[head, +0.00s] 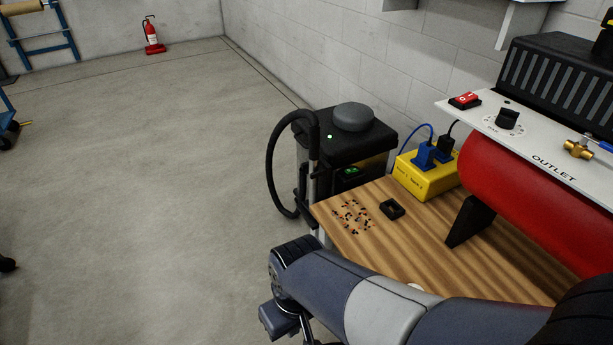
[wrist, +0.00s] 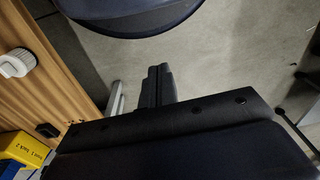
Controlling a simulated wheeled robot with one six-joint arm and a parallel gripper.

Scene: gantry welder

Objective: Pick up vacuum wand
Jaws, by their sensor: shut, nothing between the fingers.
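The vacuum wand (head: 314,140) stands upright at the front left of a black vacuum unit (head: 345,135). It has a black grip on top, a pale metal tube below, and a black hose looping out to the left. The tube's lower end is hidden behind the table corner and my arm. In the wrist view, a pale tube (wrist: 115,98) beside the table edge looks like part of the wand. My gripper (wrist: 159,69) is shut and empty, its fingers together over the floor, to the right of that tube and apart from it. In the head view the fingers are not clear.
The wooden table (head: 365,250) holds scattered debris (head: 352,215), a small black block (head: 392,209), a yellow power box (head: 428,176) and a red tank (head: 530,200). A white knobbed part (wrist: 17,63) lies on the table. Open floor lies to the left; a fire extinguisher (head: 152,35) stands far back.

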